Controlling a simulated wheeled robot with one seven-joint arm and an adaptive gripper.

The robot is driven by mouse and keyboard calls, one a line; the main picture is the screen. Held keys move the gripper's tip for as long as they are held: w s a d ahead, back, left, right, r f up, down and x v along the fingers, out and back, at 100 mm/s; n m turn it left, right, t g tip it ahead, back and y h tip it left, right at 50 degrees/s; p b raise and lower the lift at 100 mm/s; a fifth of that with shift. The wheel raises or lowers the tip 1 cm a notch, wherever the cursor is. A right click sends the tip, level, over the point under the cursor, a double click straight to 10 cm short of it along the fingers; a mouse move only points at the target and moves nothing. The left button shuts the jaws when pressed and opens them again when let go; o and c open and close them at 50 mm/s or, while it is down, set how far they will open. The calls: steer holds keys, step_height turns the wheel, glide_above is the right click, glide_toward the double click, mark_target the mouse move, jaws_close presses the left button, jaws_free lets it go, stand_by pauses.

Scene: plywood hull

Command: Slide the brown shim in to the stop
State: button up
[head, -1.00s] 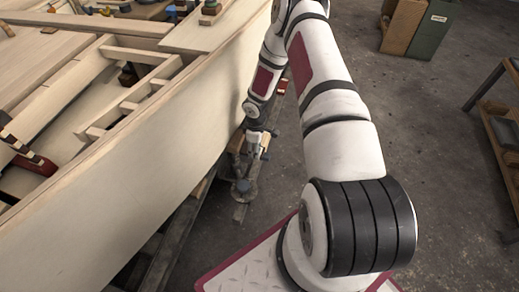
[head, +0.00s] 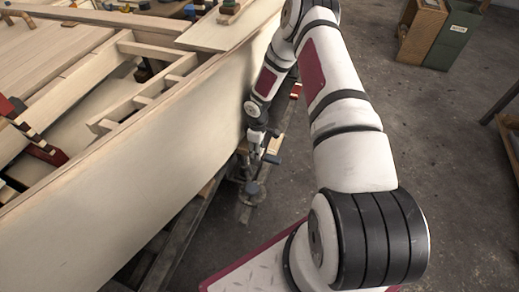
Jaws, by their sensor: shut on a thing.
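My gripper (head: 254,148) hangs low at the end of my arm, just right of the plywood hull's outer side (head: 150,180). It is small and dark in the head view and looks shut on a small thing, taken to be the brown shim. The shim itself is too small and too covered to make out, and so is the stop. I cannot tell whether the shim touches anything. A grey metal clamp-like fitting (head: 250,192) and a wooden support lie right below and around the gripper.
The hull's open frame (head: 140,95) fills the left, with red-and-dark clamps (head: 40,150) at its left. Dark timbers (head: 185,235) run under the hull. Brown and green boxes (head: 445,38) stand at the back right. A bench (head: 508,130) is at the right edge. The floor between is clear.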

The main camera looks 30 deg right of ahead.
steer(key=shift+w+a, duration=0.1)
steer(key=o, duration=1.3)
steer(key=shift+a, duration=0.1)
steer(key=shift+o, duration=0.2)
steer(key=shift+r+p, duration=0.45)
steer(key=shift+r, duration=0.15)
steer(key=shift+s+d+r+p, duration=0.3)
steer(key=shift+r+p, duration=0.15)
steer(key=shift+r, duration=0.2)
steer(key=shift+s+d+r+p, duration=0.2)
steer(key=shift+s+r+p, duration=0.05)
steer(key=shift+r+p, duration=0.3)
steer(key=shift+s+d+r+p, duration=0.3)
steer(key=shift+r+p, duration=0.1)
steer(key=shift+r, duration=0.3)
